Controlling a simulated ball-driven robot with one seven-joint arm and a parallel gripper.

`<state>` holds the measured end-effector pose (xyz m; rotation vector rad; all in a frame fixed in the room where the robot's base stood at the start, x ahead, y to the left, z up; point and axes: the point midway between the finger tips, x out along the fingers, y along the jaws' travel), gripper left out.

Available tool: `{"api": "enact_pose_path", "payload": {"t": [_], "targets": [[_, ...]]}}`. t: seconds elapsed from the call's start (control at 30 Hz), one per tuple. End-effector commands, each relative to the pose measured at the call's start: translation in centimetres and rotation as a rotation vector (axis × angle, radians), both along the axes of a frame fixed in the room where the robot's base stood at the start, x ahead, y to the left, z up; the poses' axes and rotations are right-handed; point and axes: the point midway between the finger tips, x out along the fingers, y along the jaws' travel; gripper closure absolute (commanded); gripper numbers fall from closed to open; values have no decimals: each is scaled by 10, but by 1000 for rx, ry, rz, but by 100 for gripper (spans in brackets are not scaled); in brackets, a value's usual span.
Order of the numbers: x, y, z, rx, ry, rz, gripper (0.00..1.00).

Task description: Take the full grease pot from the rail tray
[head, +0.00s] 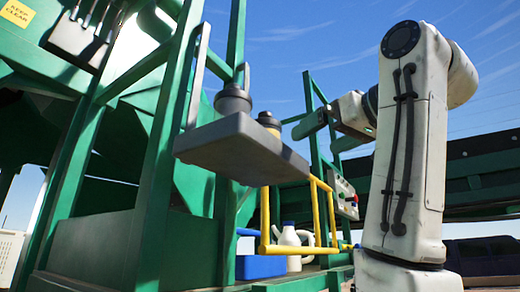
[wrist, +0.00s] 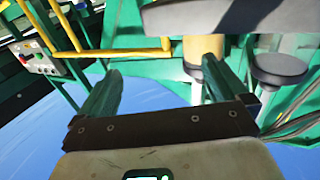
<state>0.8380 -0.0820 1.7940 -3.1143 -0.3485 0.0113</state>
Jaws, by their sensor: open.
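A grey tray (head: 240,145) juts from the green frame. On it stand a grey pot with a darker lid (head: 233,98) and a tan pot with a dark lid (head: 269,120), partly hidden by the tray edge. Which is full I cannot tell. My gripper (head: 325,135) is open and empty, right of the tan pot in the head view. The wrist view is upside down: the tan pot (wrist: 194,50) shows beyond the right finger of my gripper (wrist: 158,85), which covers part of it. The grey pot (wrist: 279,70) is farther right. Neither pot is between the fingers.
Yellow rails (head: 316,215) stand below the tray, by a control panel (head: 343,195). A white jug (head: 291,240) and a blue box (head: 262,267) are lower down. Green posts (head: 312,110) rise behind my gripper. Open sky lies above the tray's right side.

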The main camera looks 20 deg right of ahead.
Motion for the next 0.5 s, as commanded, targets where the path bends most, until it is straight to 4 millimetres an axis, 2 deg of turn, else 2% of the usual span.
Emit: {"api": "enact_pose_path", "payload": {"t": [0.03, 0.1, 0.2, 0.27, 0.5], "targets": [[-10, 15, 10, -4, -8, 28, 0], [-21, 31, 18, -5, -10, 60, 0], [-29, 45, 25, -7, -8, 88, 0], [-26, 49, 26, -6, -6, 94, 0], [8, 61, 27, -7, -4, 94, 0]]}}
